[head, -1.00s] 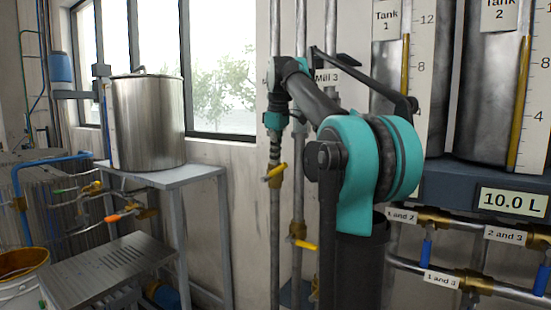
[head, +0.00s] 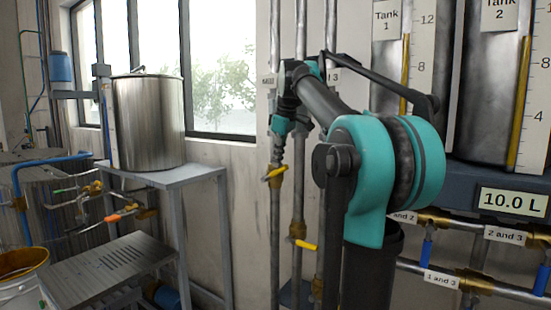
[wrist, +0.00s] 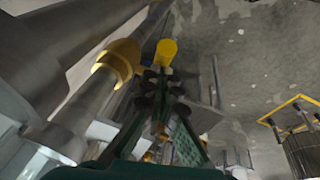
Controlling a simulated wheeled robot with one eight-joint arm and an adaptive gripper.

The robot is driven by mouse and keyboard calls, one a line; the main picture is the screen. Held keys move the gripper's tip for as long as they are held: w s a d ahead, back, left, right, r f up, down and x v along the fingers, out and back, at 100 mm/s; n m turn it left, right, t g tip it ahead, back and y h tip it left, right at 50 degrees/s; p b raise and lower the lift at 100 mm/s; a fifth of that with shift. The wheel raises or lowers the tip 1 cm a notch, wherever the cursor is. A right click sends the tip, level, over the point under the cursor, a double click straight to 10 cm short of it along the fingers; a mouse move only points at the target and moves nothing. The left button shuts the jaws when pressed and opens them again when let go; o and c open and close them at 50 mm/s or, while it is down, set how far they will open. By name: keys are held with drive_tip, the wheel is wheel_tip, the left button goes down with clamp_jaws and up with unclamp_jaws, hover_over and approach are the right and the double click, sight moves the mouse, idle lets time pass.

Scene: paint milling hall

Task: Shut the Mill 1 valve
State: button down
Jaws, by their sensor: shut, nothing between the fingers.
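In the head view, the left vertical pipe carries a valve with a yellow handle (head: 275,173); the handle slants across the pipe. The label (head: 267,81) above it is mostly covered by my arm, so I cannot read which mill it names. My gripper (head: 275,162) is shut and empty, pointing down just above this handle. In the wrist view, the yellow handle (wrist: 166,50) lies just beyond my gripper's fingertips (wrist: 160,78), and the brass valve body (wrist: 122,58) is left of them. I cannot tell whether the fingertips touch the handle.
The middle pipe has a lower valve with a yellow handle (head: 305,244), close to the right. A steel pot (head: 148,122) stands on a grey table (head: 185,176) at the left. Tanks and labelled pipes with blue handles (head: 427,252) are at the right.

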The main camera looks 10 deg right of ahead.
sight(285, 165)
drive_tip(key=shift+s+d+f+t+y, duration=0.8)
drive_tip(key=shift+d+f+t+y, duration=0.1)
drive_tip(key=shift+f+t+y, duration=0.25)
drive_tip(key=shift+s+d+f, duration=0.15)
drive_tip(key=shift+s+f, duration=0.05)
drive_tip(key=shift+f, duration=0.3)
drive_tip(key=shift+s+d+f, duration=0.15)
drive_tip(key=shift+s+f, duration=0.05)
drive_tip(key=shift+f, duration=0.4)
